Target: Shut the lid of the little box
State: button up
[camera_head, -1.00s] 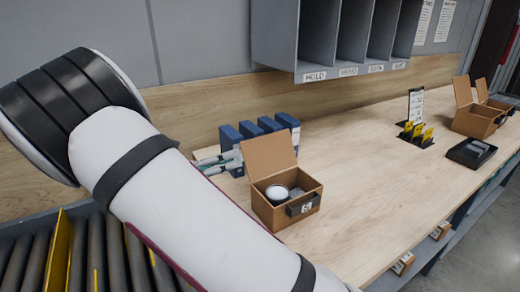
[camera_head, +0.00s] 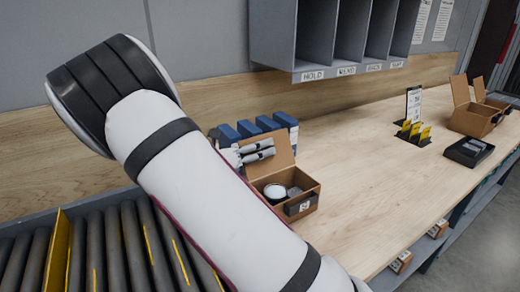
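The little brown box (camera_head: 309,188) stands on the wooden bench with its lid (camera_head: 283,148) raised at the back. A white round-topped item (camera_head: 275,191) and a dark grey item sit inside. A dark tab with a white label is on its front. My gripper (camera_head: 268,149) shows as two grey-tipped fingers, one above the other, pointing right and overlapping the lid's upper part in the picture. Whether they touch the lid cannot be told. Nothing is seen held between them. My arm hides the gripper's base and the box's lower left.
Blue upright holders (camera_head: 285,121) stand behind the lid. Grey pigeonholes (camera_head: 330,40) hang above. Yellow cards (camera_head: 414,131), a black tray (camera_head: 469,151) and other open brown boxes (camera_head: 474,119) are to the right. Rollers (camera_head: 105,250) lie at lower left. The bench right of the box is clear.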

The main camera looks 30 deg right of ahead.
grip_shut()
